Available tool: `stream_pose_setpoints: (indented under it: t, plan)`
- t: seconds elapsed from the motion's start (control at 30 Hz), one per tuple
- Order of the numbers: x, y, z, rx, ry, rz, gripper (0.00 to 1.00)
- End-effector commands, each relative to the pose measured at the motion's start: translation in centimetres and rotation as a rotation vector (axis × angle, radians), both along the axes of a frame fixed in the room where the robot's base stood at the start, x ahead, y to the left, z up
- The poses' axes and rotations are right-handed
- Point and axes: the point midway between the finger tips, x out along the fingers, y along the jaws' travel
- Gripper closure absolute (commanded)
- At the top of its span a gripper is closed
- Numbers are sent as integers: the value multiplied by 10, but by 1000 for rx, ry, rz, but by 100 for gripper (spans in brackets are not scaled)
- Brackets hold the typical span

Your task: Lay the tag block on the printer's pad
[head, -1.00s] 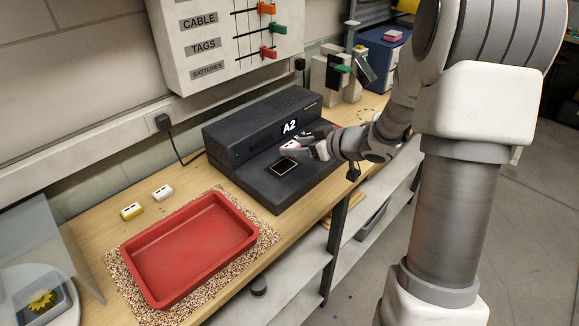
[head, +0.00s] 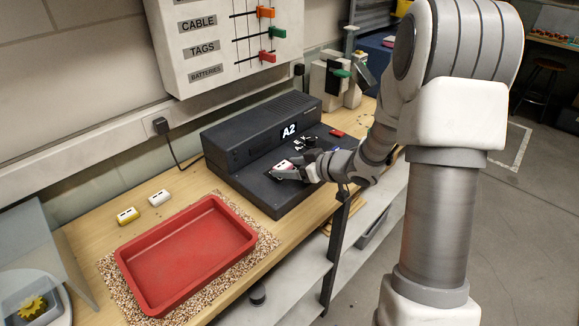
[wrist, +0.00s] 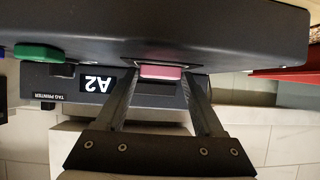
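The tag block (head: 284,166), white on top with dark marks and a red lower part, is at the pad on the front deck of the dark printer (head: 245,139), whose screen reads A2. My gripper (head: 285,172) reaches in from the right at a low angle, with its fingers at the block. In the wrist view, the pink face of the block (wrist: 161,72) fills the gap between the two fingertips (wrist: 161,79), against the printer deck (wrist: 230,30). The pad is mostly hidden under the block and gripper. I cannot tell whether a small gap remains below the block.
A red tray (head: 187,253) stands on a speckled mat at the left. A red piece (head: 337,133) is on the printer's right side. A wall panel (head: 220,40) hangs above.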

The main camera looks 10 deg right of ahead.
Motion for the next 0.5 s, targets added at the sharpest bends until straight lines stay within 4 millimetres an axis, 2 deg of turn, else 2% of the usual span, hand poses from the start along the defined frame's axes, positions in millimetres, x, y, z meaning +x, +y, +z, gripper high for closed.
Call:
stream_pose_setpoints:
  t: [0.03, 0.1, 0.37, 0.5]
  plan:
    - [0, 0, 0, 0, 0, 0, 19]
    - [0, 0, 0, 0, 0, 0, 9]
    - [0, 0, 1, 0, 0, 0, 9]
    - [-3, -3, 8, 0, 0, -3, 9]
